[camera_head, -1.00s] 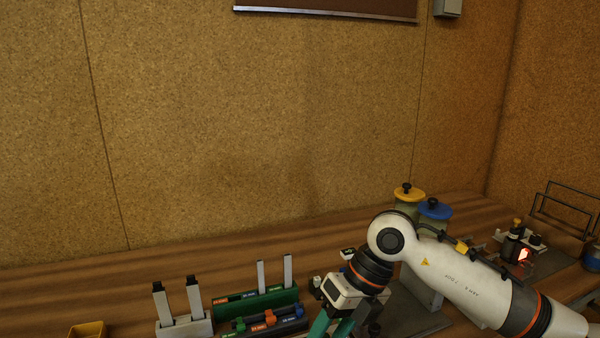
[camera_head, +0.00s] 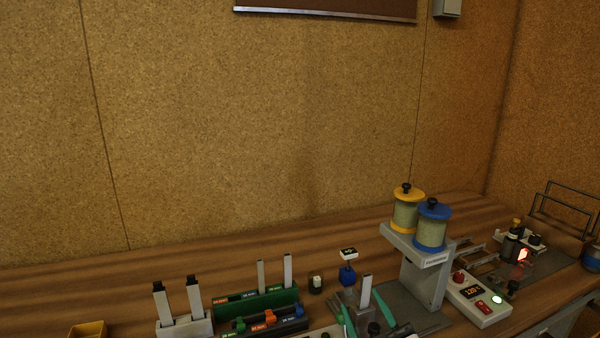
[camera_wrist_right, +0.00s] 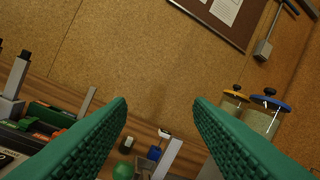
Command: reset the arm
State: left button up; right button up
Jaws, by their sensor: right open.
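My right gripper (camera_head: 360,300) shows only as two green fingers at the bottom of the head view, wide apart. In the right wrist view the same gripper (camera_wrist_right: 160,103) is open, with nothing between its ridged fingers and the cork wall beyond. A pale upright piece (camera_head: 365,291) appears between the fingers in the head view; the picture does not show it being touched. The rest of my right arm is out of the head view. My left gripper is not in view.
A grey stand (camera_head: 425,285) carries jars with yellow (camera_head: 408,194) and blue (camera_head: 432,210) lids. A control box (camera_head: 480,302) stands right of it. Green (camera_head: 262,302) and grey (camera_head: 184,326) holders with upright pieces stand left. The wooden bench (camera_head: 130,285) is clear at the back left.

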jog(key=s+d+f+m+g+h, duration=0.2)
jog(key=s+d+f+m+g, duration=0.15)
jog(key=f, duration=0.45)
jog(key=s+d+f+m+g+h, duration=0.25)
jog(key=s+d+f+g, duration=0.2)
jog(key=f, duration=0.35)
jog(key=s+d+f+g, duration=0.1)
jog(key=s+f+g, duration=0.35)
jog(key=s, duration=0.45)
jog(key=s+d+f+g, duration=0.1)
jog(key=s+f+g, duration=0.3)
jog(key=s+f, duration=0.3)
notch_tip(320, 180, down, 24)
jog(key=s, duration=0.2)
jog(key=s+d+f+g, duration=0.2)
jog(key=s+f, duration=1.4)
jog(key=shift+s+d, duration=0.3)
